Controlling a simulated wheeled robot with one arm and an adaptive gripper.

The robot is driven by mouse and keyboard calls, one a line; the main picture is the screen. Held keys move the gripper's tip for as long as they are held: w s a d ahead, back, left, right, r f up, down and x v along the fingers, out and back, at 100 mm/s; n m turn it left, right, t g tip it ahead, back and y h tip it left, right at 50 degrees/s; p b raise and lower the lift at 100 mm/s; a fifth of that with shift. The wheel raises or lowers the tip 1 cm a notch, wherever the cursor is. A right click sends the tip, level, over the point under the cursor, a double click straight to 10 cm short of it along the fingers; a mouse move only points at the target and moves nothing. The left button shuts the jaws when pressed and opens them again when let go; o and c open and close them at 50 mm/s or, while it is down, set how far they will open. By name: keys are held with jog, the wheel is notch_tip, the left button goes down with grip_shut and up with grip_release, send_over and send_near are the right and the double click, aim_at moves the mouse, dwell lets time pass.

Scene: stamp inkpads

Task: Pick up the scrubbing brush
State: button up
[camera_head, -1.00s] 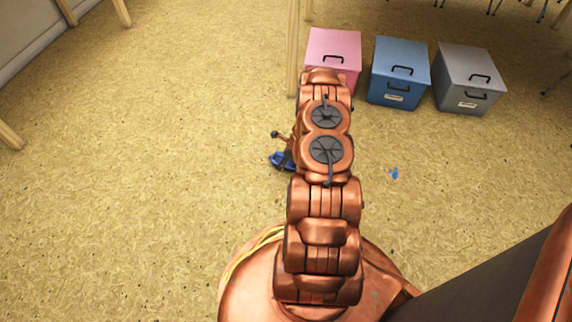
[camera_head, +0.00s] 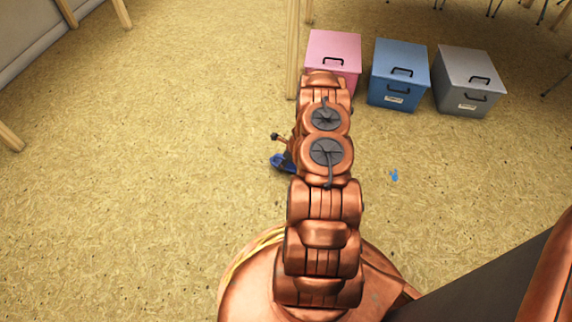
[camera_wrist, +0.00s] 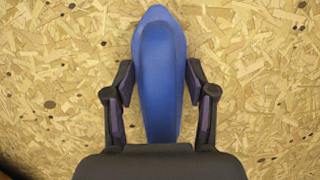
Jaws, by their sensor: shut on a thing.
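The scrubbing brush (camera_wrist: 158,75) is a long blue thing with a pointed tip. It fills the middle of the wrist view, with the chipboard floor behind it. My gripper (camera_wrist: 158,85) has one dark finger on each side of the brush and is shut on it. The brush's lower end is hidden behind the gripper body. In the head view the blue of the brush (camera_head: 281,162) shows just left of my arm, partly hidden by it. I cannot tell how far the brush is above the floor.
Pink (camera_head: 333,47), blue (camera_head: 399,60) and grey (camera_head: 469,72) boxes with handles stand in a row at the back. A small light-blue thing (camera_head: 394,175) lies on the floor right of my arm. The floor to the left is clear.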

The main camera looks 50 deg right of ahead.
jog(key=shift+r+p, duration=0.4)
jog(key=shift+r, duration=0.2)
notch_tip(320, 180, up, 3)
jog(key=shift+r+p, duration=0.1)
jog(key=shift+p, duration=0.85)
jog(key=s+d+p, duration=0.1)
jog(key=s, duration=0.4)
jog(key=s+d+p, duration=0.1)
jog(key=s, duration=0.4)
jog(key=s+d+p, duration=0.1)
jog(key=s+p, duration=0.1)
jog(key=s, duration=0.3)
jog(key=shift+s+d+r, duration=0.3)
jog(key=shift+d, duration=0.05)
